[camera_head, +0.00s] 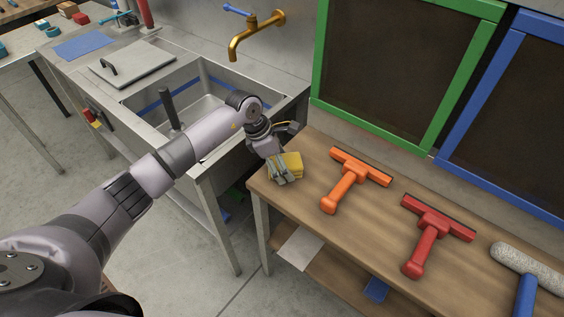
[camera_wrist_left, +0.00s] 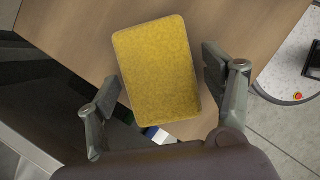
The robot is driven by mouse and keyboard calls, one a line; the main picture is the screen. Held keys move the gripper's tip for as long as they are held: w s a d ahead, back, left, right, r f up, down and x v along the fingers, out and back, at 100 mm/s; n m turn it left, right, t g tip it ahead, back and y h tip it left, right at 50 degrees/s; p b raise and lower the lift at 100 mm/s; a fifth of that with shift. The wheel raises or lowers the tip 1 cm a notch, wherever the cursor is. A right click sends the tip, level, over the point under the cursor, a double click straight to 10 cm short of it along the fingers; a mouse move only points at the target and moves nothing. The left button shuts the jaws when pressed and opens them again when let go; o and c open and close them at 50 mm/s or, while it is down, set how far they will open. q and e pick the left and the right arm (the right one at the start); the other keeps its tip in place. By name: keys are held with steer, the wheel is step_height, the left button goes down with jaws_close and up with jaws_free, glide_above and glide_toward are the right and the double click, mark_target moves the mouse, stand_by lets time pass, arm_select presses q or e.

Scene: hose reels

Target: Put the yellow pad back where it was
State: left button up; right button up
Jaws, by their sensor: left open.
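The yellow pad (camera_head: 292,163) is at the left end of the wooden table, by its corner. My left gripper (camera_head: 280,168) is over it, pointing down, and hides part of it. In the left wrist view the whole top of the yellow pad (camera_wrist_left: 157,65) shows, slightly tilted in the picture. The left gripper (camera_wrist_left: 162,75) is open there, with one finger on each side of the pad and a gap visible on the left side. Whether the right finger touches the pad is hard to tell. My right gripper is not in view.
On the wooden table (camera_head: 300,197) lie an orange squeegee (camera_head: 346,182), a red squeegee (camera_head: 430,238) and a roller (camera_head: 527,268). Left of it is a steel sink (camera_head: 205,100) with a brass tap (camera_head: 250,38). Green (camera_head: 466,55) and blue (camera_head: 480,110) frames stand behind.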

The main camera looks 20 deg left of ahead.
arm_select(q)
steer(key=b+v, duration=0.1)
steer(key=v, duration=1.1)
steer(key=shift+b, duration=0.3)
steer(key=shift+r, duration=0.15)
